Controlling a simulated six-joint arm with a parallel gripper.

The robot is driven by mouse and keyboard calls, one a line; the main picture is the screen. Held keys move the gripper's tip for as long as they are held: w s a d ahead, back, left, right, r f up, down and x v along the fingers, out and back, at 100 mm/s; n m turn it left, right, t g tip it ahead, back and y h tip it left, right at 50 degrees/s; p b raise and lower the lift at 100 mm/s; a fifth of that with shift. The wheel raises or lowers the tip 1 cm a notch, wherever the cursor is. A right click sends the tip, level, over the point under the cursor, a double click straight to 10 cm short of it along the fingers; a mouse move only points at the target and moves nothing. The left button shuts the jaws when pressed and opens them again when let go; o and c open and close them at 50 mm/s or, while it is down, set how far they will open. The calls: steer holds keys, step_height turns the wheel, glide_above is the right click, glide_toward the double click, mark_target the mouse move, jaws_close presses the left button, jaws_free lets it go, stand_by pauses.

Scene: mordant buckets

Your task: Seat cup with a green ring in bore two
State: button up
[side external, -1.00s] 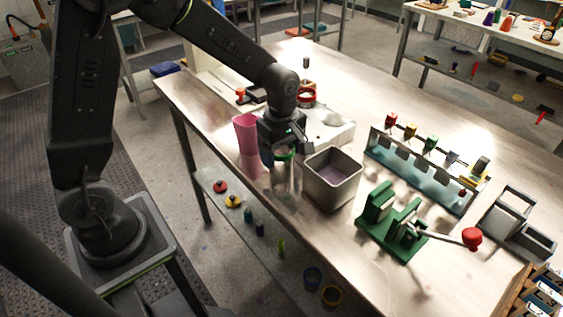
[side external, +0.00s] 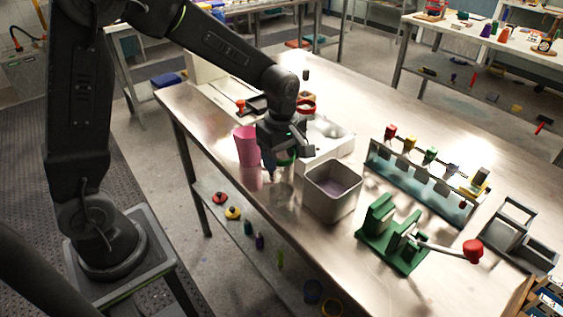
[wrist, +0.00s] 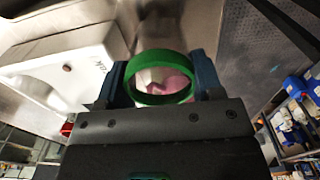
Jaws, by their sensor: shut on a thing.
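The cup with a green ring shows in the wrist view as a green ring (wrist: 160,91) framed by two blue fingers; pink shows through it. My gripper (side external: 281,154) is shut on this cup, near the table's front edge, between the pink cup and the square metal bin. In the side view only part of the green ring (side external: 287,158) shows under the gripper. The cup's lower body is pale and hard to make out against the shiny table, so I cannot tell whether it touches the table. I cannot make out which opening is bore two.
The pink cup (side external: 247,146) stands close left of my gripper, and the metal bin (side external: 330,204) close right. A white box (side external: 341,145) lies behind. A teal rack (side external: 420,187) and green lever press (side external: 392,250) stand further right.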

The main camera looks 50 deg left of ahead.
steer(key=shift+r, duration=0.8)
steer(key=s, duration=1.8)
steer(key=w+a+r, duration=0.3)
steer(key=w+a, duration=0.1)
steer(key=w, duration=0.7)
steer(key=w+a+r, duration=0.3)
steer(key=w+a, duration=0.1)
steer(key=w, duration=0.6)
steer(key=w+a+r, duration=0.3)
steer(key=w+a, duration=0.1)
steer(key=w, duration=0.7)
steer(key=shift+w+d+f, duration=0.9)
steer(key=shift+d+f, duration=0.75)
steer(key=shift+f, duration=0.2)
steer(key=shift+w+d+f, duration=0.9)
steer(key=shift+d+f, duration=0.7)
steer(key=shift+f, duration=0.25)
steer(key=shift+w+d+f, duration=0.9)
steer(key=shift+d+f, duration=0.75)
steer(key=shift+f, duration=0.2)
steer(key=o, duration=1)
steer(key=shift+f, duration=0.15)
steer(key=shift+o, duration=0.2)
